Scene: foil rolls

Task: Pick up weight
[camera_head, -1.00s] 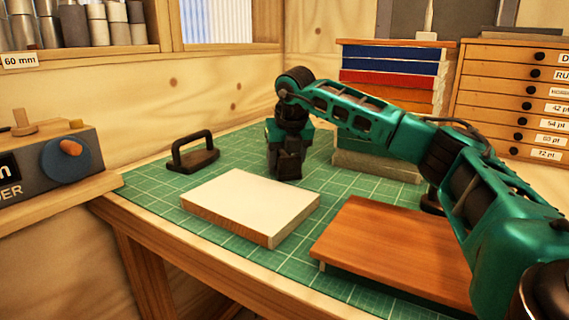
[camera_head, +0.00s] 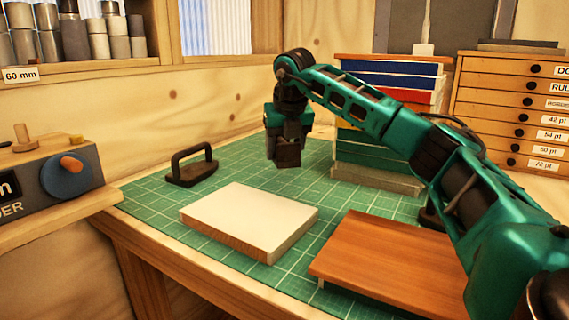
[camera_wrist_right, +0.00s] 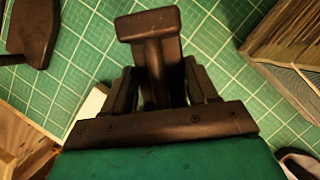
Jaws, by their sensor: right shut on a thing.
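My right gripper (camera_head: 285,133) is above the green cutting mat, left of the stacked boxes. It is shut on a dark weight (camera_head: 288,156), which hangs below the fingers. In the right wrist view, the weight (camera_wrist_right: 150,24) shows a block-like end and a narrower stem between the two fingers (camera_wrist_right: 158,85). The fingers hide part of the weight in the head view. My left gripper is not in view.
A dark handled block (camera_head: 192,166) stands left on the mat (camera_head: 240,165). A pale slab (camera_head: 250,215) and a brown wooden board (camera_head: 390,258) lie in front. Stacked coloured boxes (camera_head: 385,120) stand behind my right arm.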

